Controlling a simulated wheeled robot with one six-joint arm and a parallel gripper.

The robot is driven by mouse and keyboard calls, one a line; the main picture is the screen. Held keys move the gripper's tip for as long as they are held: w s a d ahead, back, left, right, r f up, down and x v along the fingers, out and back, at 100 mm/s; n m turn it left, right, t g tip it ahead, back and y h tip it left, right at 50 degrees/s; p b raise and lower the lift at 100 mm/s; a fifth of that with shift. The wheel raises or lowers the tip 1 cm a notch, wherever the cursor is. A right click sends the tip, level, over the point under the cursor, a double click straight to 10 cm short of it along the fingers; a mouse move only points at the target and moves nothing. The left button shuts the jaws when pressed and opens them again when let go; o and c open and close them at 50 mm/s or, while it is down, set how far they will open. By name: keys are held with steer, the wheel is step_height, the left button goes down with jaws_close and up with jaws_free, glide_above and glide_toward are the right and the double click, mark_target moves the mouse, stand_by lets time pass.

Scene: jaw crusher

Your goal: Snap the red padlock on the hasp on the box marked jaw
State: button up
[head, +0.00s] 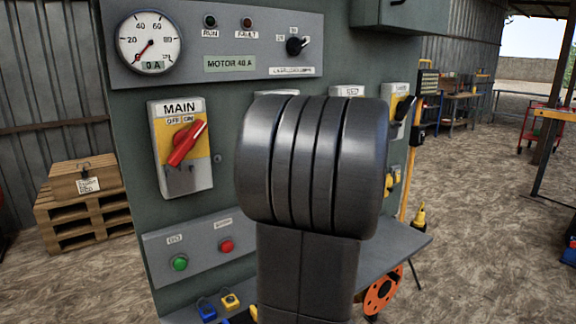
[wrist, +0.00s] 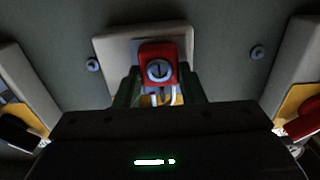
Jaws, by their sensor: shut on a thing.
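In the wrist view my gripper (wrist: 159,87) is shut on the red padlock (wrist: 158,51), with a dark green finger on each side of it. The padlock's round keyhole face is toward the camera, and its pale shackle legs point down in the picture. Behind the padlock is a light grey box (wrist: 112,45) with a yellow patch partly showing; its marking is not readable. Whether the shackle is through a hasp cannot be told. In the head view my arm hides my gripper, the padlock and most of the middle boxes.
The MAIN box (head: 182,148) with its red handle is on the green panel (head: 130,190), left of my arm. Another box (head: 396,97) with a black handle is on the right. A blue padlock (head: 207,310) and a yellow one (head: 231,301) are on the shelf (head: 395,248) below.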

steer(key=shift+w+a, duration=0.15)
steer(key=shift+w, duration=0.1)
steer(key=o, duration=1.2)
steer(key=shift+c, duration=0.2)
steer(key=shift+s+b, duration=0.1)
steer(key=shift+b, duration=0.2)
steer(key=b+v, duration=0.5)
steer(key=v, duration=0.4)
